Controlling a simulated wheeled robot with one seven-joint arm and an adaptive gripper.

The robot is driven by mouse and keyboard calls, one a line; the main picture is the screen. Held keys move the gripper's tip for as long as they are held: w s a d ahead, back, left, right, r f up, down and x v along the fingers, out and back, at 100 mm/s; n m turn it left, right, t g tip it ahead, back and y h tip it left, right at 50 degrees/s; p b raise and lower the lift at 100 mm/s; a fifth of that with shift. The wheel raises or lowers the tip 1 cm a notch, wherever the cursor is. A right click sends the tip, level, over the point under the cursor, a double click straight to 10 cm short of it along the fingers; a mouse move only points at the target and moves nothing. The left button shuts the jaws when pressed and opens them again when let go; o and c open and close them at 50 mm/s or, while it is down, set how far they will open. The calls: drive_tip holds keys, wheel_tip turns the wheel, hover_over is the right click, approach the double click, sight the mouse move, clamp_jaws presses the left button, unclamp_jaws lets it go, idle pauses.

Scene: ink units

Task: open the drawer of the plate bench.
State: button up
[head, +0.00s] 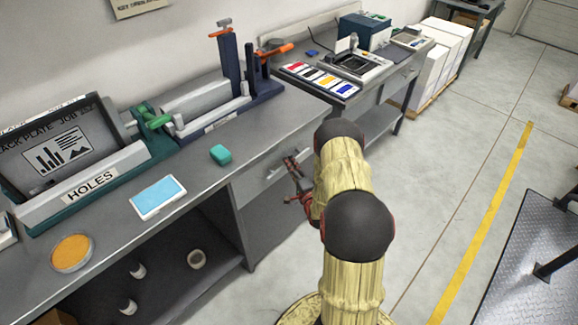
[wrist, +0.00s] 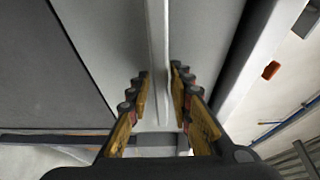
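The plate bench (head: 216,122) is a grey-topped workbench along the wall. Its drawer (head: 262,168) has a plain grey front at the right end, under the top, and looks closed. A pale bar handle (head: 276,173) shows on the drawer front, partly hidden by my gripper. My gripper (head: 290,181) is at the drawer front, its fingers apart, one above and one below the handle. In the wrist view, the fingers (wrist: 160,78) stand on both sides of the pale handle bar (wrist: 158,45). I cannot tell whether either finger touches it.
An open shelf lies below. A second bench (head: 378,90) stands beyond. Open floor (head: 455,130) lies to the right, with a metal platform (head: 525,265).

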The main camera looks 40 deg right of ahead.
drive_tip(key=shift+w+d, duration=0.15)
drive_tip(key=shift+w, duration=0.3)
clamp_jaws()
idle(0.6)
